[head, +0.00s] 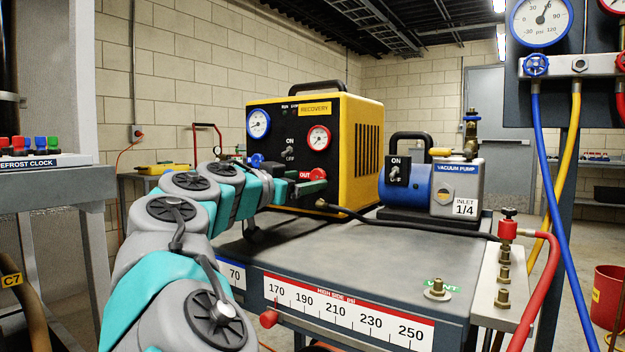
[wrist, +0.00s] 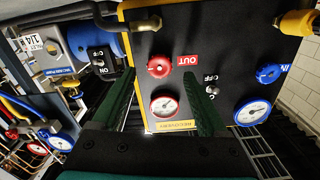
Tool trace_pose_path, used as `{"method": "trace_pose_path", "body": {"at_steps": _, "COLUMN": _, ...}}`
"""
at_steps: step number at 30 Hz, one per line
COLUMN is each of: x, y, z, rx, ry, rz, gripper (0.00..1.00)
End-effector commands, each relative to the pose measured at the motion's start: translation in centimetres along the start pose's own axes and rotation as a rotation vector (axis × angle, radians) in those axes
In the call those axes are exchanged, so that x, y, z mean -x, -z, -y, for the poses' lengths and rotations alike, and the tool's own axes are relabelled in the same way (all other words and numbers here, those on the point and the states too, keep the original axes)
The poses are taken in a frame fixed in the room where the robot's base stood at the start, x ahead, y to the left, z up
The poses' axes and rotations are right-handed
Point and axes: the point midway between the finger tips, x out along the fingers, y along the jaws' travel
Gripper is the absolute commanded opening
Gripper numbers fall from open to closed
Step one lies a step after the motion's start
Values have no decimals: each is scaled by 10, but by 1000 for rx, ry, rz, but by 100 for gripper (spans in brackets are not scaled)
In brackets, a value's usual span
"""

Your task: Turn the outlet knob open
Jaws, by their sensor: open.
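The yellow and black recovery machine (head: 360,140) stands on the cart top. Its red outlet knob (head: 319,173) is beside the red OUT label (head: 304,175), low on the black front panel. In the wrist view the knob (wrist: 159,67) is round and lies between the two finger lines, beyond the fingertips. My gripper (head: 300,179) is open and empty in front of the panel, its green fingers pointing at it. In the wrist view the gripper (wrist: 159,76) straddles the knob in the picture; contact cannot be told. The knob's turned position is unclear.
The blue inlet knob (wrist: 268,74) sits across the panel, with a toggle switch (wrist: 211,88) between the knobs. A brass fitting (wrist: 145,23) and dark hose are close to the outlet. A vacuum pump (head: 456,187) stands to the right. The front cart top is mostly clear.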

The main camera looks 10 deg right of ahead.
Motion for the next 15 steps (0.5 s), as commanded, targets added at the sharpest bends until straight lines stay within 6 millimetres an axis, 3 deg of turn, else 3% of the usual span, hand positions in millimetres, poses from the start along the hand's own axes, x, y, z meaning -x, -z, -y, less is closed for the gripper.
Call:
{"method": "trace_pose_path", "body": {"at_steps": 6, "x": -26, "y": 1, "z": -1, "rx": -1, "ry": 0, "rz": -1, "gripper": 76}}
{"method": "trace_pose_path", "body": {"at_steps": 15, "x": -32, "y": 1, "z": 0, "rx": 0, "ry": 1, "rz": -1, "gripper": 76}}
